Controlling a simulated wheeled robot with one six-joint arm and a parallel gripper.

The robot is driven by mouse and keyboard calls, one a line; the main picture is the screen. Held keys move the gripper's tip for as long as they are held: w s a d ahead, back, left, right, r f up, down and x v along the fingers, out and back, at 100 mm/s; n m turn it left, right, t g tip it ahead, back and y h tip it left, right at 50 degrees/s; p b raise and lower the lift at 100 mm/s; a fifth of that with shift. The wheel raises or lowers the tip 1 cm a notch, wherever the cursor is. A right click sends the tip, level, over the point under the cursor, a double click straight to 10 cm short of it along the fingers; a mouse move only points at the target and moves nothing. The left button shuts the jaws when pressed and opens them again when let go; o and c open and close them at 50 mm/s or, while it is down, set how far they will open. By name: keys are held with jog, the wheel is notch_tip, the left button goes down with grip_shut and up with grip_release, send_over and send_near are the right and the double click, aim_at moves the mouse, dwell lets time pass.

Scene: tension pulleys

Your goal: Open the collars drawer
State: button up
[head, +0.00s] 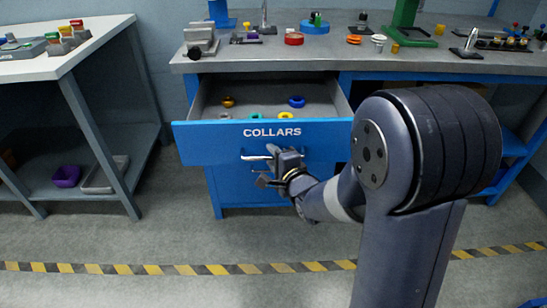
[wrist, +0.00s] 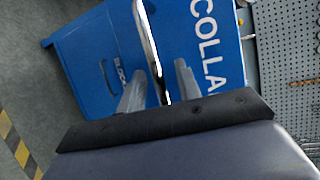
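The collars drawer (head: 262,144) is blue with white "COLLARS" lettering. It stands pulled out from the workbench, and several coloured rings lie inside it. Its front also shows in the wrist view (wrist: 193,42). Its silver bar handle (head: 252,158) is on the front, below the lettering. My gripper (head: 270,166) is at the handle. In the wrist view the handle (wrist: 148,35) runs between the two fingers of my gripper (wrist: 160,75), with gaps visible beside it. The fingers are apart, around the handle and not closed on it. Part of the handle is hidden by my gripper.
A lower blue drawer (wrist: 103,70) is shut beneath. The grey worktop (head: 340,62) holds a vise, rings and stands. A side table (head: 70,62) with a purple bowl (head: 66,176) on its shelf stands at left. The floor (head: 180,235) before the drawer is clear.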

jog(key=shift+s, duration=0.1)
jog(key=p+v, duration=0.1)
jog(key=v, duration=0.9)
jog(key=shift+s+d+p, duration=0.2)
jog(key=shift+s+p, duration=0.1)
jog(key=shift+p, duration=0.1)
jog(key=b+x, duration=0.1)
jog(key=x, duration=1)
jog(key=shift+r+b, duration=0.1)
jog(key=shift+b, duration=0.3)
jog(key=shift+w, duration=0.2)
jog(key=shift+s, duration=0.1)
